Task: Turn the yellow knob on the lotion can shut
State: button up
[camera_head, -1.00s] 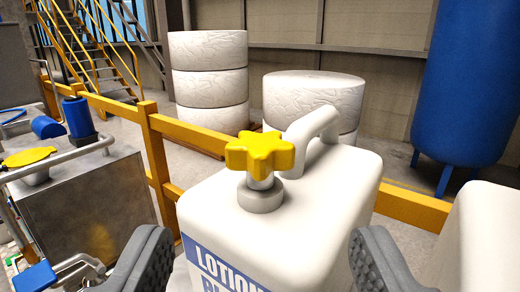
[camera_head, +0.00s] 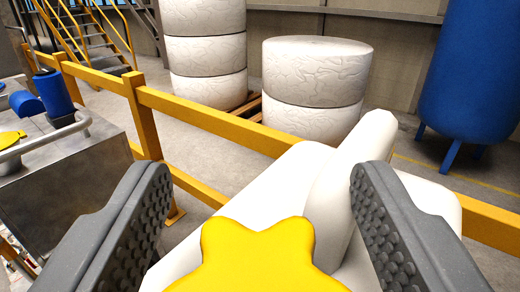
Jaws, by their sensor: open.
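The yellow star-shaped knob (camera_head: 262,258) is large at the bottom centre of the view, cut off by the lower edge. The white lotion can (camera_head: 290,170) is behind and below it, with its pale handle (camera_head: 345,185) rising just right of the knob. My gripper (camera_head: 258,200) is open, with one dark grey ribbed finger on each side of the view. The knob lies between the two fingers in the picture, with visible gaps; I cannot tell the depth. The knob's stem and the can's label are hidden.
A yellow railing (camera_head: 205,118) runs behind the can. White wrapped stacks (camera_head: 315,75) and a blue tank (camera_head: 470,80) stand beyond it. A metal cabinet (camera_head: 70,185) is at the left. The can's handle stands close to the right finger.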

jog(key=shift+w, duration=0.35)
jog(key=c, duration=1)
jog(key=shift+a, duration=0.1)
